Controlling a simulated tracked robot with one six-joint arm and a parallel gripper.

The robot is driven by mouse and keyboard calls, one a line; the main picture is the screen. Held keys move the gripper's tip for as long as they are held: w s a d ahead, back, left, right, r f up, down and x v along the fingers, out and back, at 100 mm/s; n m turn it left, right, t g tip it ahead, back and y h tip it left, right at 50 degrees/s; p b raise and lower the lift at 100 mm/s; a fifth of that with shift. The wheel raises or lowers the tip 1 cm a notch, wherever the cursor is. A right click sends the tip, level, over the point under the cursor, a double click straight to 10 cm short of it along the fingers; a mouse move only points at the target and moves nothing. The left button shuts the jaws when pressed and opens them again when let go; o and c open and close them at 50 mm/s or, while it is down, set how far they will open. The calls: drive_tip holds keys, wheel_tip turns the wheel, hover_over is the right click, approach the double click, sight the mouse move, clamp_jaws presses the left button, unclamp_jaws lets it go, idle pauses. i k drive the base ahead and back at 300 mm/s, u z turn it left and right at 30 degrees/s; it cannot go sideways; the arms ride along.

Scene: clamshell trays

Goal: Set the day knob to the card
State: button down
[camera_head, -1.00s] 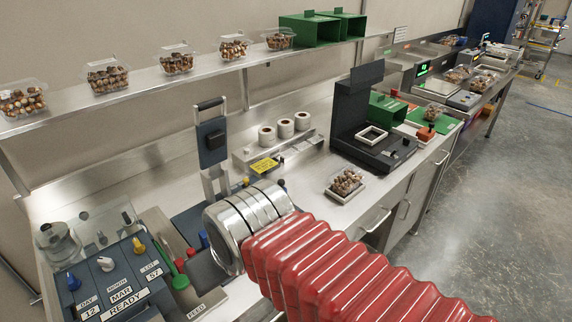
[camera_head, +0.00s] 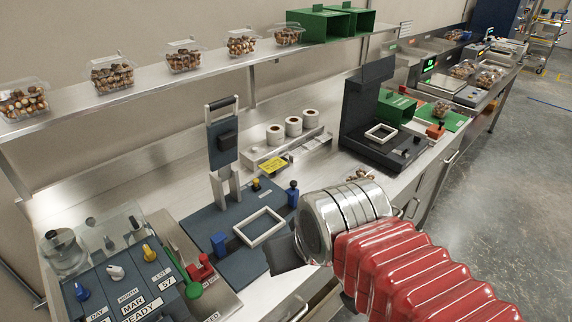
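The blue day knob (camera_head: 82,291) stands on the dark printer panel (camera_head: 117,290) at the lower left, above the DAY label (camera_head: 97,314). The day number is cut off by the picture's edge. A white knob stands above MONTH, which reads MAR, and a yellow knob (camera_head: 149,252) above LOT, which reads 57. A yellow card (camera_head: 273,164) with dark print lies by the label rolls; its text is too small to read. My gripper (camera_head: 286,254) is a dark shape beyond my silver wrist, well right of the knobs; its fingers cannot be made out.
A press station with a white frame (camera_head: 260,227) and an upright lever (camera_head: 222,142) stands between the panel and my arm. Filled clamshells (camera_head: 113,75) line the shelf above.

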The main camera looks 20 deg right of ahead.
sight(82, 294)
drive_tip(key=z, duration=0.1)
drive_tip(key=k, duration=0.5)
drive_tip(key=z, duration=0.2)
drive_tip(key=i, duration=0.5)
drive_tip(key=u, duration=1.45)
